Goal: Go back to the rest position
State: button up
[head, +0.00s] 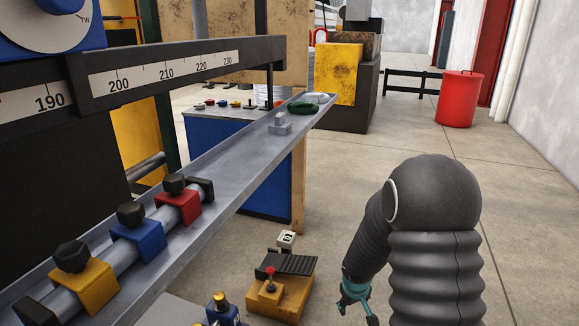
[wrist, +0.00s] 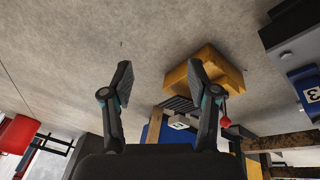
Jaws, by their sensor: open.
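My gripper (wrist: 160,88) is open and empty in the wrist view, its two dark fingers spread apart with bare floor between and beyond the tips. In the head view my gripper (head: 357,300) hangs at the bottom right, pointing down, with only part of it showing below my dark ribbed arm. It is right of the yellow pedal box (head: 290,292) on the floor, apart from it. The pedal box also shows in the wrist view (wrist: 222,70), behind the right finger.
A long grey rail (head: 235,185) with yellow (head: 85,288), blue (head: 140,243) and red (head: 180,206) clamps runs along the left. A ruler beam (head: 170,72) is above it. A red bin (head: 459,98) stands at the back right. The floor on the right is largely clear.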

jog(key=s+a+r+m+t+p, duration=0.1)
jog(key=s+r+m+p, duration=0.1)
jog(key=s+r, duration=1.1)
jog(key=s+a+r+m+t+y+p, duration=0.1)
jog(key=s+r+p, duration=0.2)
jog(key=s+r, duration=1.1)
notch_tip(320, 180, up, 8)
jog(key=shift+s+a+f+m, duration=0.1)
jog(key=shift+s+a+m, duration=0.15)
jog(key=shift+m, duration=0.15)
